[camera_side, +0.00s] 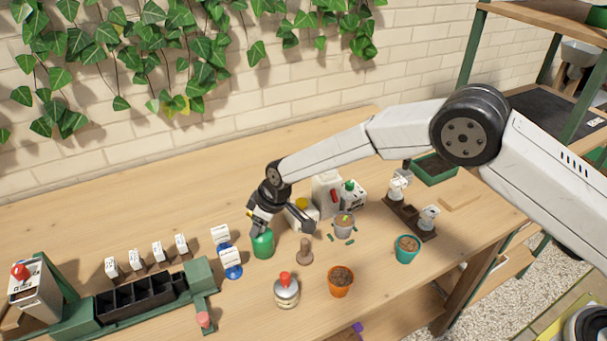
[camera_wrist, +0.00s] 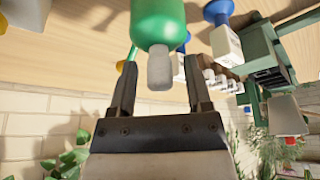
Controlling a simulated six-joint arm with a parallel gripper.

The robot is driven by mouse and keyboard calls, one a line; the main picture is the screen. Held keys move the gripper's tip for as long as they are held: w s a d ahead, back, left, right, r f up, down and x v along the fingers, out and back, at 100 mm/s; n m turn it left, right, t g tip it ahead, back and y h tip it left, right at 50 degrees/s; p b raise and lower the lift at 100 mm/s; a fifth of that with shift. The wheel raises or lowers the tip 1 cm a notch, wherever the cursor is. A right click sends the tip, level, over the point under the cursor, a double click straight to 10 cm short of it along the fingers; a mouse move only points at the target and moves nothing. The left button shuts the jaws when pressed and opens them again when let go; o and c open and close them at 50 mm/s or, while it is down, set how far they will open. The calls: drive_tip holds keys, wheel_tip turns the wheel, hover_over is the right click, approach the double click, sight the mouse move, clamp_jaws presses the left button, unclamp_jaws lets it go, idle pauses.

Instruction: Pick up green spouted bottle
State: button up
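The green spouted bottle (camera_side: 263,244) stands upright on the wooden table, left of centre in the side view. In the wrist view the green bottle (camera_wrist: 158,22) is at the top, with its pale spout (camera_wrist: 159,68) pointing between my fingers. My gripper (camera_wrist: 161,62) is open, with one finger on each side of the spout and a visible gap on both sides. In the side view my gripper (camera_side: 258,222) is directly above the bottle and hides its top.
A blue-based holder with white labels (camera_side: 231,262) stands close left of the bottle. A wooden tamper (camera_side: 304,254) and a red-topped jar (camera_side: 287,292) are to the right and in front. An orange pot (camera_side: 341,288) stands farther right. A black compartment tray (camera_side: 140,297) is at left.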

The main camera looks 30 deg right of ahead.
clamp_jaws()
drive_tip(key=shift+r, duration=0.1)
idle(1.1)
